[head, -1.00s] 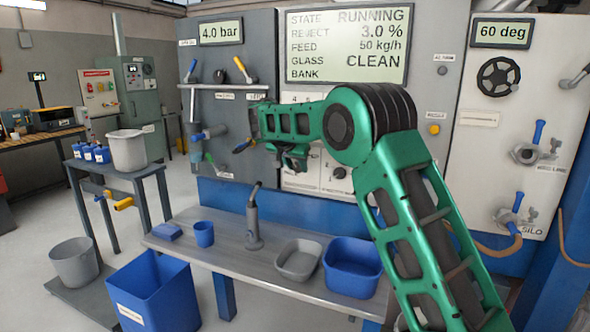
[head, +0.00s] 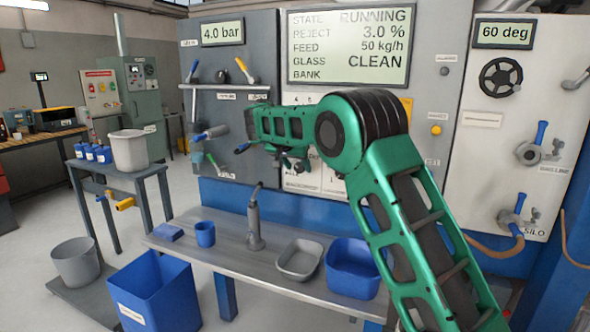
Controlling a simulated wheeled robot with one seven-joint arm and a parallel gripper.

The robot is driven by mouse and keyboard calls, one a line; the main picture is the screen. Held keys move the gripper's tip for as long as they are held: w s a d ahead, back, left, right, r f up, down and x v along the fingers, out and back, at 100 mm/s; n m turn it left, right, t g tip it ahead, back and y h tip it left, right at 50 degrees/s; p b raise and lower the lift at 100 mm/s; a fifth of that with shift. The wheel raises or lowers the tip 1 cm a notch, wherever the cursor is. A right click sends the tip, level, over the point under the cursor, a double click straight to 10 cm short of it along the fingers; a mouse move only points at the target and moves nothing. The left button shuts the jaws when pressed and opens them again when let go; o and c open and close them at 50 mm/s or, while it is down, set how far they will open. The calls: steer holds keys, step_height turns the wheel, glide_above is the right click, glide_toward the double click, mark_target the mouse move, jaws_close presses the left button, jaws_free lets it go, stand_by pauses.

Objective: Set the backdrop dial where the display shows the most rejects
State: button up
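The large display (head: 348,47) on the machine front reads STATE RUNNING, REJECT 3.0 %, FEED 50 kg/h, GLASS CLEAN, with BANK below. Under it a white panel (head: 303,99) shows the numbers 4 and 5 at its top edge. My green arm covers most of this panel, and I cannot make out a dial or its setting there. My gripper (head: 298,164) is a small dark shape below the arm's forward link, in front of the white panel. I cannot tell whether its fingers are open or shut, and nothing is visibly held.
A grey panel with levers (head: 220,76) and a 4.0 bar readout (head: 222,33) stands left. A black handwheel (head: 500,77) sits under a 60 deg readout (head: 503,33) at right. Below is a bench (head: 200,245) with a blue tub (head: 352,275) and grey tray (head: 299,259).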

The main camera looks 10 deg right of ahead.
steer(key=v, duration=1)
steer(key=shift+s+a+r, duration=0.15)
steer(key=shift+a+r, duration=0.05)
steer(key=shift+a, duration=0.05)
